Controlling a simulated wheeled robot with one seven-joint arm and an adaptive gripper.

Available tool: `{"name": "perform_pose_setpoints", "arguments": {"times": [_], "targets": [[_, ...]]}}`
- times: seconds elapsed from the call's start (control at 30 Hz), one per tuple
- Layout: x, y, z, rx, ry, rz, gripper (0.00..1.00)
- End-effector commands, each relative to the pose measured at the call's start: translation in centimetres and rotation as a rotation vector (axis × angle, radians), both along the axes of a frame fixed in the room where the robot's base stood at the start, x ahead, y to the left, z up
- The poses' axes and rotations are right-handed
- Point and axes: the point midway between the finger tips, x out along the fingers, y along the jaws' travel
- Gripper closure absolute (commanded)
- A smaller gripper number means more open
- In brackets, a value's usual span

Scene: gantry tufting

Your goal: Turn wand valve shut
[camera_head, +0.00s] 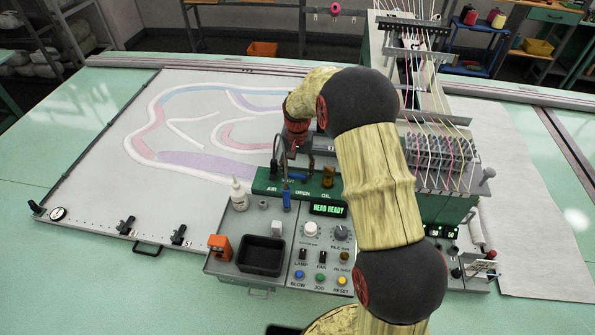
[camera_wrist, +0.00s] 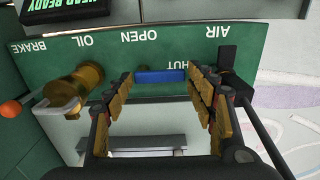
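The green valve panel (camera_wrist: 110,50) shows upside down in the wrist view, with the labels AIR, OPEN, OIL and BRAKE. A blue valve handle (camera_wrist: 160,76) lies level in that view, by OPEN and partly over the SHUT label. My gripper (camera_wrist: 160,82) is open, with one finger on each side of the handle. I cannot tell whether the fingers touch it. In the head view my gripper (camera_head: 294,160) is above the green panel (camera_head: 262,185), and my arm hides part of the machine.
A brass knob (camera_wrist: 75,85) sits by OIL, close to one finger. A black fitting (camera_wrist: 228,57) is by AIR. A white bottle (camera_head: 239,194), an orange box (camera_head: 220,246) and a black tray (camera_head: 260,256) are on the console. The screen (camera_head: 328,210) reads HEAD READY.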

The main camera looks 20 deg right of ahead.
Motion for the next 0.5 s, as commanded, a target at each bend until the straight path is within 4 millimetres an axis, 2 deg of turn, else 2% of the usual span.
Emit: {"name": "perform_pose_setpoints", "arguments": {"times": [0.2, 0.5], "targets": [[-0.04, 0.00, -0.03, 0.001, 0.001, 0.001, 0.30], [-0.04, 0.00, 0.06, 0.000, 0.001, 0.002, 0.30]]}}
